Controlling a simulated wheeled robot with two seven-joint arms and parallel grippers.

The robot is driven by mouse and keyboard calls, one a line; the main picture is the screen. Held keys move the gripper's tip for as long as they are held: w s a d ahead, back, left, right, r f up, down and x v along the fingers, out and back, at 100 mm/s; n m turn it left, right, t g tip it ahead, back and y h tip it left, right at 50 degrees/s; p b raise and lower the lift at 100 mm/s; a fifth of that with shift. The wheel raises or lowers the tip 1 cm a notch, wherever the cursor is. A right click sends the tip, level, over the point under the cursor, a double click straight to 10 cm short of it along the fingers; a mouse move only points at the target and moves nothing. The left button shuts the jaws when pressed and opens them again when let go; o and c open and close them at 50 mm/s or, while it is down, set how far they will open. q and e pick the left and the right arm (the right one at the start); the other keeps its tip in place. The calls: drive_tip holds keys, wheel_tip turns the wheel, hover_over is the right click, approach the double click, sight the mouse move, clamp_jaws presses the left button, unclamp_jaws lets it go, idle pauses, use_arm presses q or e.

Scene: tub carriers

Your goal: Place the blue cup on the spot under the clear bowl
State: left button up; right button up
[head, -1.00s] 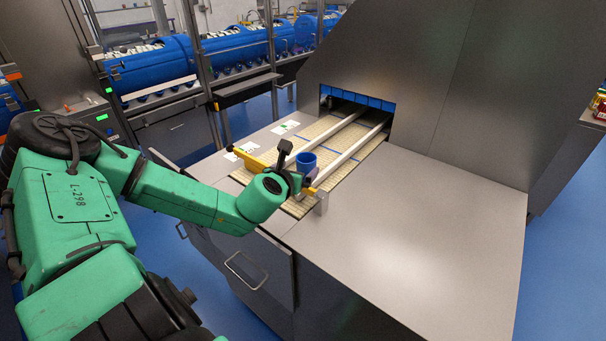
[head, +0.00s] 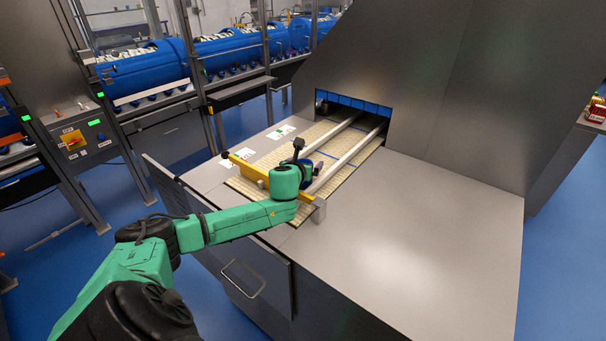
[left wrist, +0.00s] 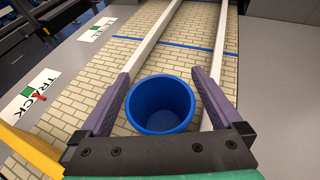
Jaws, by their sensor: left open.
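A blue cup (left wrist: 160,104) stands upright on the tan brick-patterned belt, between two pale rails, in the left wrist view. In the head view my arm partly hides the blue cup (head: 308,169). My left gripper (left wrist: 160,76) is open, with its purple fingers on either side of the cup; I see gaps between them and the cup. In the head view the left gripper (head: 303,176) is over the near end of the belt, its fingers mostly hidden. I see no clear bowl and no spot beneath one. My right gripper is not in view.
The belt (head: 326,130) runs back into a low opening with blue flaps (head: 354,101) in a large grey housing. A yellow bar (head: 248,169) crosses the belt's near end. The grey top (head: 420,210) to the right is clear. Labelled cards (head: 281,132) lie left.

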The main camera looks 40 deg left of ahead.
use_arm(q)
drive_tip(key=shift+r, duration=0.1)
drive_tip(key=c, duration=1.4)
